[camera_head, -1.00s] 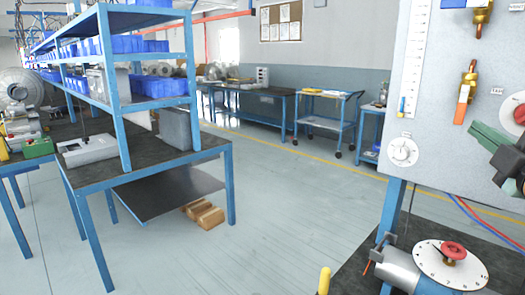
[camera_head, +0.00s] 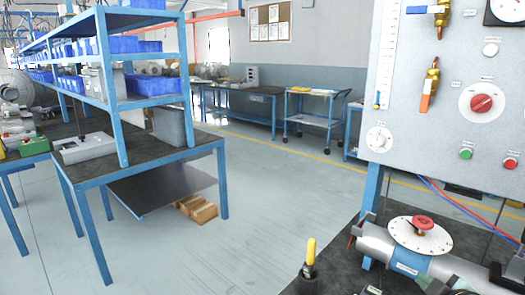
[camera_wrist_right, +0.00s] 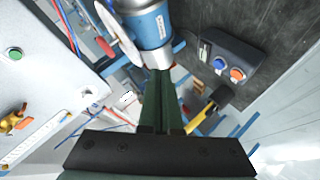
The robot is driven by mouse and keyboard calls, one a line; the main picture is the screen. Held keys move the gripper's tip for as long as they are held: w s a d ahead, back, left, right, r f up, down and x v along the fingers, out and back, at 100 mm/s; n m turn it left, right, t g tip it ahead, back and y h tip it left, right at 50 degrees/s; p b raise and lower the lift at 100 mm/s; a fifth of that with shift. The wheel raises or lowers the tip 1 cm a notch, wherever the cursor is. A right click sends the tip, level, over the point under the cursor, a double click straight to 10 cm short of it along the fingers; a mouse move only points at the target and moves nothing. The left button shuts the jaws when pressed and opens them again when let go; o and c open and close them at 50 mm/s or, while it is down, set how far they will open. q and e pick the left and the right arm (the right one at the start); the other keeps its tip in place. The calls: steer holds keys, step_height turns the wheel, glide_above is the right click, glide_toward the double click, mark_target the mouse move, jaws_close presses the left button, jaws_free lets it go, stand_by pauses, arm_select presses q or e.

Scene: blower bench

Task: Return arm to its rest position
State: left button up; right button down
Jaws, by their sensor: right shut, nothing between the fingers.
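My right gripper (camera_wrist_right: 163,78) shows in the right wrist view as two dark green fingers lying together, with nothing between them. Its tips point toward the silver and blue cylinder with the white dial. In the head view a dark shape (camera_head: 507,275) at the lower right edge may be part of this gripper; I cannot tell, and its fingers are not clear there. The wall panel (camera_head: 450,100) is unobstructed, with its red knob (camera_head: 481,103), green button (camera_head: 466,153) and red button (camera_head: 510,163) visible. My left gripper is not in view.
The cylinder (camera_head: 455,268) with its white dial (camera_head: 418,234) and red handwheel lies on the dark bench. A yellow-handled lever (camera_head: 311,252) stands left of it. A button box (camera_wrist_right: 226,58) shows in the wrist view. A blue shelf bench (camera_head: 150,165) stands left, with open floor between.

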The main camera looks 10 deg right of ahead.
steer(key=s+a+f+m+g+y, duration=0.45)
steer(key=s+a+f+g, duration=0.35)
steer(key=s+a+f, duration=1.05)
arm_select(q)
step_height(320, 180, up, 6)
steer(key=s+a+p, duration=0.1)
steer(key=p, duration=0.6)
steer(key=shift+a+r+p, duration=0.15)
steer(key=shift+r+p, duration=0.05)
steer(key=shift+p, duration=0.2)
arm_select(e)
steer(key=w+a+f+t+y, duration=0.1)
steer(key=w+a+f+t, duration=0.2)
steer(key=f+t, duration=0.2)
steer(key=shift+f+m+t, duration=0.15)
steer(key=shift+m+t, duration=0.15)
steer(key=shift+m, duration=0.15)
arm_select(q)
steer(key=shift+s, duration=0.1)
arm_select(e)
steer(key=shift+w+y, duration=0.1)
steer(key=shift+y, duration=0.15)
steer(key=shift+d, duration=0.1)
